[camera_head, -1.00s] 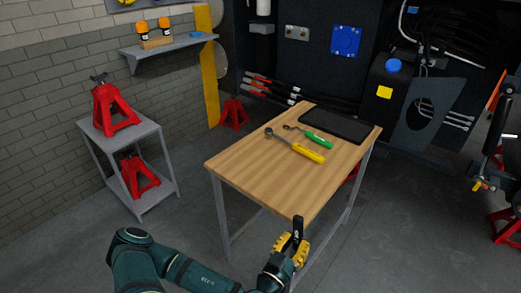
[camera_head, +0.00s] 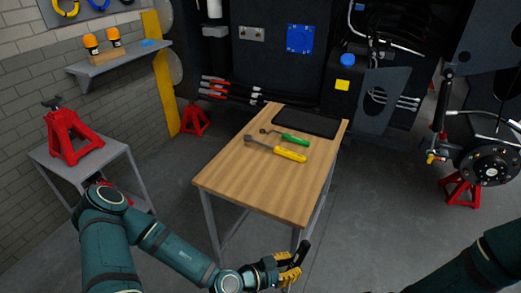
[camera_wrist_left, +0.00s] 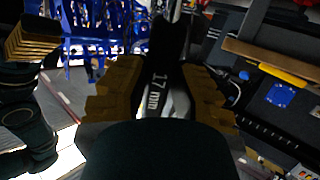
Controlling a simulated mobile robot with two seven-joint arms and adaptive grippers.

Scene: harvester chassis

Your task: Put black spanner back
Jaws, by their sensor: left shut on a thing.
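My left gripper (camera_head: 290,274) is shut on the black spanner (camera_head: 302,253) and holds it upright but tilted, in front of the table's near edge. In the left wrist view the spanner (camera_wrist_left: 158,85) runs between the yellow finger pads and shows the marking 17 mm. On the wooden table lie a yellow-handled tool (camera_head: 290,155) and a green-handled tool (camera_head: 294,140). A black tray or mat (camera_head: 308,122) lies at the table's far end. Ridged yellow pads at the upper left of the wrist view seem to be my right gripper (camera_wrist_left: 32,38); its opening is unclear.
The wooden table (camera_head: 240,182) has bare room at its near end. A grey stand (camera_head: 125,168) with a red jack stand (camera_head: 73,138) is at left, below a wall shelf (camera_head: 120,62). A wheel hub (camera_head: 489,163) is at right. Floor between is clear.

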